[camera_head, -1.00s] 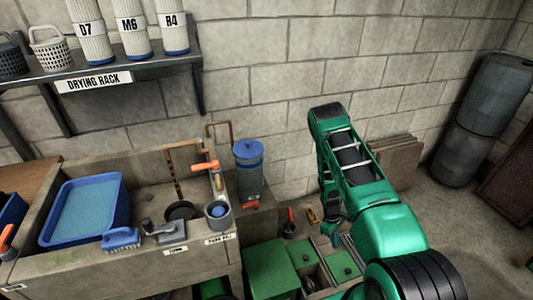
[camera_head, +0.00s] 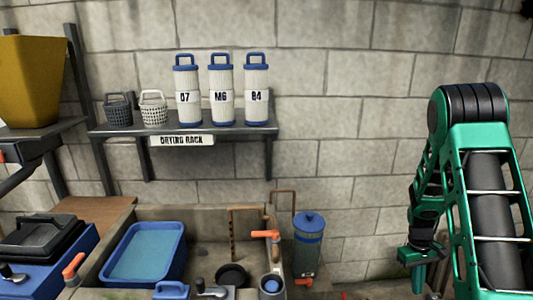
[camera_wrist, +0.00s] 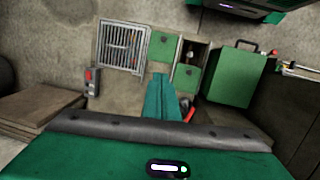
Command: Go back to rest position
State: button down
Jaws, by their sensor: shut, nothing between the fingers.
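My green and black arm stands folded at the right of the head view, with its gripper (camera_head: 419,281) hanging low and pointing down. The gripper is shut and empty. In the wrist view the shut green fingers (camera_wrist: 161,98) point down over the pit floor. They appear above the floor beside green lids, and nothing is between them.
A drying rack (camera_head: 205,132) holds three labelled filter cartridges and two small baskets. Below is a sink with a blue tray (camera_head: 172,278) and a blue-lidded canister (camera_head: 308,243) beside it. The wrist view shows a floor grate (camera_wrist: 123,46), a green case (camera_wrist: 234,76) and stacked boards (camera_wrist: 30,118).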

jog(key=s+a+r+m+t, duration=0.1)
jog(key=s+a+r+m, duration=0.1)
jog(key=s+r, duration=0.5)
jog(key=s+a+r+m, duration=0.1)
jog(key=s+a+r, duration=0.15)
jog(key=r, duration=0.85)
jog(key=s+a+r+m, duration=0.2)
jog(key=s+a+r, duration=0.1)
jog(key=s, duration=0.6)
jog(key=s+a+r+m+t+y, duration=0.1)
jog(key=s+a+r, duration=0.3)
jog(key=s, duration=0.5)
notch_tip(320, 180, up, 2)
jog(key=shift+r+m+y, duration=0.1)
jog(key=shift+m+y, duration=0.2)
jog(key=shift+m, duration=0.1)
jog(key=shift+w+f, duration=0.3)
jog(key=shift+w, duration=0.25)
